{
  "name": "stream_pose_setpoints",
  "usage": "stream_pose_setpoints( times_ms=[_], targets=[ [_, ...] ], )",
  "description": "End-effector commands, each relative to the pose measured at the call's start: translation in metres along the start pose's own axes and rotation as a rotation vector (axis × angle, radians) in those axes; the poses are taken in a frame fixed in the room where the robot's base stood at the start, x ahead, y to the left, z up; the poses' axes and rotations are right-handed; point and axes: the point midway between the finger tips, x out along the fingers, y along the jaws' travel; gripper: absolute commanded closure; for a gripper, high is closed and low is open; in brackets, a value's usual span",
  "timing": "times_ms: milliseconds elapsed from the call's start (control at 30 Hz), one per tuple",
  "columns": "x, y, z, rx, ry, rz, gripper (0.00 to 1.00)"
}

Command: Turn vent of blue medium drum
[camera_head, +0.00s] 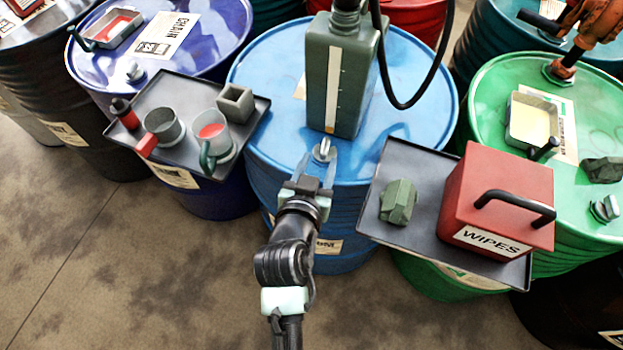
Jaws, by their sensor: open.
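The medium blue drum (265,75) stands in the centre of the head view. Its vent (323,150), a small upright metal tab on a round base, sits near the front edge of the lid. My gripper (317,168) reaches up from the bottom of the view and is open. Its two fingertips are at the near side of the vent, one to the left and one to the right. I cannot tell whether they touch it. The vent's lower part is partly hidden.
A grey-green jug (342,80) with a black hose stands on the lid just behind the vent. A left tray (180,88) holds cups. A right tray (383,225) holds a green lump (398,202) and a red wipes box (500,195). Both trays flank my gripper closely.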

Motion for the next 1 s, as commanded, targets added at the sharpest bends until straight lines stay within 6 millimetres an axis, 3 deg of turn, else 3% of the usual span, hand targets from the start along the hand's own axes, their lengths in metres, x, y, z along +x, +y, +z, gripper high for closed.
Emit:
stream_pose_setpoints(
  times_ms=[200, 400, 1000],
  targets=[
    [-0.038, 0.0, 0.001, -0.001, -0.001, 0.0, 0.5],
    [-0.056, -0.001, 0.001, -0.001, -0.001, -0.001, 0.5],
    [-0.058, 0.0, 0.0, -0.001, 0.0, 0.0, 0.5]
  ],
)
